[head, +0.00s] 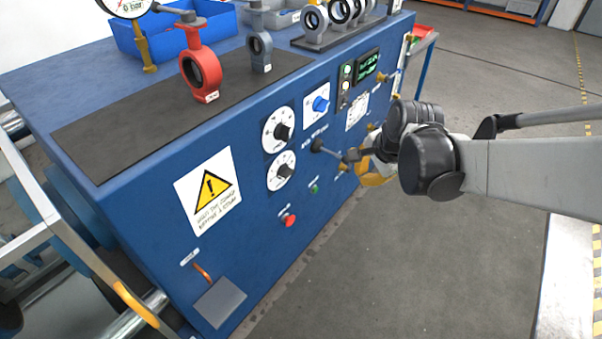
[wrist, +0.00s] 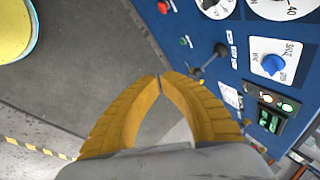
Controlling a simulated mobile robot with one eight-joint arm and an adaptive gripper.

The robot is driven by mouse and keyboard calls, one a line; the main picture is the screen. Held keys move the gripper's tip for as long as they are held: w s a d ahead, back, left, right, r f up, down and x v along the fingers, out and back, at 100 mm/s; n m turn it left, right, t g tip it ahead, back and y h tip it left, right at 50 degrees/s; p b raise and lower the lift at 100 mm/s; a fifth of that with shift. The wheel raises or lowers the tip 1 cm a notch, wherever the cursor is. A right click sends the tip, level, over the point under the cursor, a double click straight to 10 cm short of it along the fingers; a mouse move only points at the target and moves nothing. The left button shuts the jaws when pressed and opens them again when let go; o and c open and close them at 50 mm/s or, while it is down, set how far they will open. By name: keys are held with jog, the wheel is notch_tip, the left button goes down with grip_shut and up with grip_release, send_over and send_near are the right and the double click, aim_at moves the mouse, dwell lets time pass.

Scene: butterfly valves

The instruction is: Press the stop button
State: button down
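A red round button (head: 290,220) sits low on the front of the blue cabinet, with a small white label above it too small to read. It also shows at the top edge of the wrist view (wrist: 163,6). A green button (head: 315,188) is just to its upper right; it also shows in the wrist view (wrist: 184,42). My gripper (head: 364,170) is in front of the panel, right of both buttons and apart from the red one. In the wrist view its yellow fingers (wrist: 158,77) meet at the tips, with nothing between them.
A black lever (head: 335,152) sticks out of the panel near my gripper. Two white dials (head: 278,130) and a blue knob (head: 320,104) are above. A grey plate (head: 219,302) and an orange handle (head: 203,273) are lower left. The floor (head: 400,270) in front is clear.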

aim_at(289, 220)
jog(key=w+a+f+m+p, duration=0.1)
jog(key=w+a+f+m, duration=0.15)
jog(key=f, duration=0.25)
jog(key=w+a+f+m+g+y, duration=0.1)
jog(key=w+a+f+m, duration=0.15)
jog(key=w+f, duration=0.2)
jog(key=w+a+f+m+p, duration=0.1)
jog(key=w+a+f+m, duration=0.15)
jog(key=f, duration=0.35)
jog(key=a+f+m, duration=0.2)
jog(key=f, duration=0.6)
jog(key=a+f+m+g+p, duration=0.1)
jog(key=a+f+m, duration=0.1)
jog(key=f, duration=0.6)
jog(key=shift+s+a+m+g+y, duration=0.15)
jog(key=shift+s+m+g+y, duration=0.2)
jog(key=shift+m, duration=0.5)
jog(key=shift+w+f, duration=0.1)
jog(key=w+a+f+b, duration=0.4)
jog(key=a+f+b, duration=0.2)
jog(key=f, duration=0.3)
jog(key=shift+a, duration=0.25)
jog(key=shift+w, duration=0.1)
